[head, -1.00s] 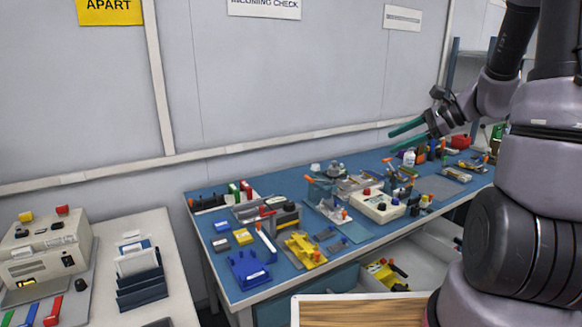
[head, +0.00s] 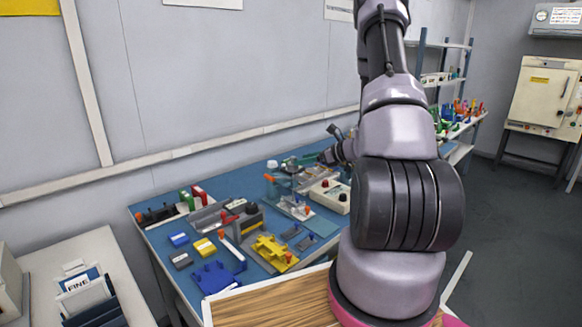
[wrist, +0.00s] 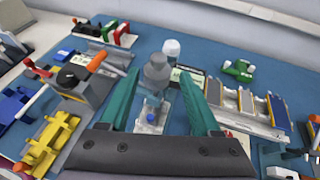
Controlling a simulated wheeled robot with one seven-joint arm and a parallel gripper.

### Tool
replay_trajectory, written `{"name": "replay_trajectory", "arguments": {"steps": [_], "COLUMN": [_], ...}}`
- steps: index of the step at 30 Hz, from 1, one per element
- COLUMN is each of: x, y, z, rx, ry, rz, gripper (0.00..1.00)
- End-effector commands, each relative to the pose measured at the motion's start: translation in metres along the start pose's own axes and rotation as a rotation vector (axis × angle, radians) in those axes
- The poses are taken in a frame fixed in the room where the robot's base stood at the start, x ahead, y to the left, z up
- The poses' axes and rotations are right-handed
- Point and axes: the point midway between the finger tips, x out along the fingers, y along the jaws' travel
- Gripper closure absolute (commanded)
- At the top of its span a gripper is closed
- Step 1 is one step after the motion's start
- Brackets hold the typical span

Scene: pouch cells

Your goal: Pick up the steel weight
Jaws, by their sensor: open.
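The steel weight (wrist: 157,74) is a grey cylinder with a narrower knob on top, standing upright in the middle of the wrist view. It also shows small on the blue bench in the head view (head: 291,167). My gripper (wrist: 160,80) has two green fingers, spread apart and empty. In the wrist view the weight appears between and beyond the fingertips; I see no contact. In the head view my gripper (head: 303,160) is close by the weight, partly hidden by my arm.
A white-capped jar (wrist: 171,48) stands just behind the weight. A small plate with a blue knob (wrist: 151,112) lies in front. A tray with panels (wrist: 245,108) is to the right, and an orange-handled tool (wrist: 99,60) to the left. The blue bench (wrist: 210,52) is bare towards the back.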

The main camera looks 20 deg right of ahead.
Motion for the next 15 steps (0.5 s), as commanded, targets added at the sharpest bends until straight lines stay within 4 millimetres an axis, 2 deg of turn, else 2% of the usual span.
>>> {"name": "replay_trajectory", "arguments": {"steps": [9,15], "x": [0.041,0.053], "y": [0.004,0.004], "z": [0.008,0.008], "rx": [-0.002,-0.001], "ry": [-0.001,0.000], "rz": [0.003,0.001], "gripper": [0.36,0.36]}}
